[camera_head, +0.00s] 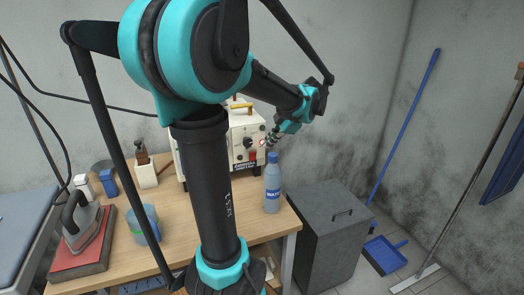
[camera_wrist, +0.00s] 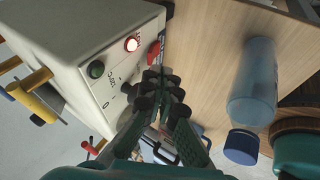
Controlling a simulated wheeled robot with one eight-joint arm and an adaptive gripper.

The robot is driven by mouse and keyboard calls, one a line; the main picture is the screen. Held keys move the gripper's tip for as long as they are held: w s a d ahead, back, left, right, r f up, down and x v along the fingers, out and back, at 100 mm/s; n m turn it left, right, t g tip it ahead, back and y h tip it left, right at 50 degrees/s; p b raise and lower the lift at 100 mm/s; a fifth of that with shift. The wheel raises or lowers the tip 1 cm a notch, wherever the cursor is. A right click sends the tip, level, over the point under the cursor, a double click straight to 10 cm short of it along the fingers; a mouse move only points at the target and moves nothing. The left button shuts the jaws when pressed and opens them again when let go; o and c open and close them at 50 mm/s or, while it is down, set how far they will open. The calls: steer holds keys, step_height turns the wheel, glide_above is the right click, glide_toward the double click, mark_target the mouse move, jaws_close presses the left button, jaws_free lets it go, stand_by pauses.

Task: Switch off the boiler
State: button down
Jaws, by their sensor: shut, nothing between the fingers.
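The boiler is a cream box (camera_head: 240,122) on the wooden table, partly hidden behind my arm. Its front panel (camera_wrist: 120,80) shows in the wrist view with a lit red lamp (camera_wrist: 131,44), a dark green round lamp or button (camera_wrist: 96,69) and a red switch (camera_wrist: 154,52). The panel lettering is too small to read surely. My gripper (camera_wrist: 158,78) is shut and empty, with its fingertips in front of the panel close to the red switch. I cannot tell if they touch it. In the head view my gripper (camera_head: 270,138) is at the boiler's right front.
A blue water bottle (camera_head: 272,188) stands on the table just below my gripper, and shows in the wrist view (camera_wrist: 254,85). An iron (camera_head: 76,220) and a blue cup (camera_head: 143,222) are at left. A grey cabinet (camera_head: 328,235) stands right of the table.

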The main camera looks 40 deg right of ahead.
steer(key=v, duration=0.3)
steer(key=shift+s+r, duration=0.15)
steer(key=shift+r, duration=0.15)
stand_by(0.4)
